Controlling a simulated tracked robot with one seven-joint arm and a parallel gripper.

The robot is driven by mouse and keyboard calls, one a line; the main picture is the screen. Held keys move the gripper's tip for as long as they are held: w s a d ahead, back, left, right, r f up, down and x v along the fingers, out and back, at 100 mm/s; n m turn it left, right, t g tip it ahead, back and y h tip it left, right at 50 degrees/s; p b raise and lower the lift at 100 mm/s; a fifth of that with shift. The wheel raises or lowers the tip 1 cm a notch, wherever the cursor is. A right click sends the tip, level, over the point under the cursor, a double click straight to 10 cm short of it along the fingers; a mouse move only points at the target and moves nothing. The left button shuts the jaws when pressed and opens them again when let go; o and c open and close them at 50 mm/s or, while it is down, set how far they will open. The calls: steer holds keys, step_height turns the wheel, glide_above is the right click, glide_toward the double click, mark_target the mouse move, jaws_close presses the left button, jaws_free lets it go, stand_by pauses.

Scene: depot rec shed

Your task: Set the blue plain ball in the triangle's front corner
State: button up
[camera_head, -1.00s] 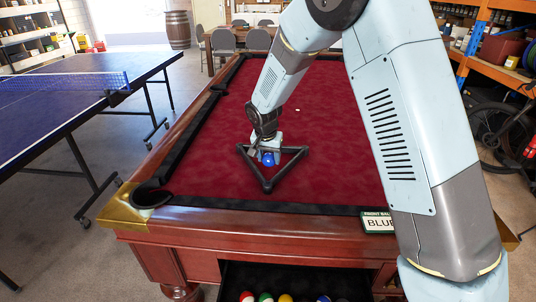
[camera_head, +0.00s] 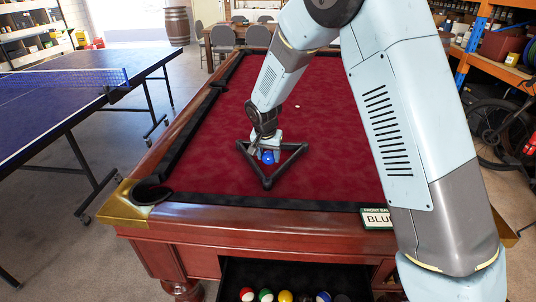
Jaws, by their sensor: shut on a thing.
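The blue ball (camera_head: 268,157) is inside the outline of the black triangle rack (camera_head: 267,184) on the red pool table. My gripper (camera_head: 264,152) is shut on the ball, toward the rack's far side. The triangle lies with one corner pointing toward the camera and its straight side away. I cannot tell whether the ball touches the cloth. The gripper fingers partly hide the ball and the rack's far bar.
An open drawer (camera_head: 238,270) below the table's near edge holds several colored balls. A sign reading "FRONT BAL… BLU…" (camera_head: 377,219) sits on the near rail. The cloth around the rack is clear.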

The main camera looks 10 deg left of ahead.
steer(key=shift+f, duration=1.35)
stand_by(0.9)
steer(key=o, duration=1.2)
steer(key=v, duration=1.4)
steer(key=s+d+r, duration=0.3)
steer(key=d+r, duration=0.5)
steer(key=d, duration=0.4)
steer(key=s+d+r, duration=0.6)
steer(key=d, duration=0.3)
steer(key=s+d+r+t, duration=0.1)
steer(key=s+d, duration=0.5)
steer(key=s, duration=0.3)
steer(key=s+d+r+n+t, duration=0.1)
steer(key=s+d+r, duration=0.1)
steer(key=s+d, duration=0.5)
steer(key=s, duration=0.3)
steer(key=shift+s+d+r+n+t, duration=0.2)
steer(key=shift+s+d+n+t, duration=0.05)
steer(key=shift+d+n+t, duration=0.1)
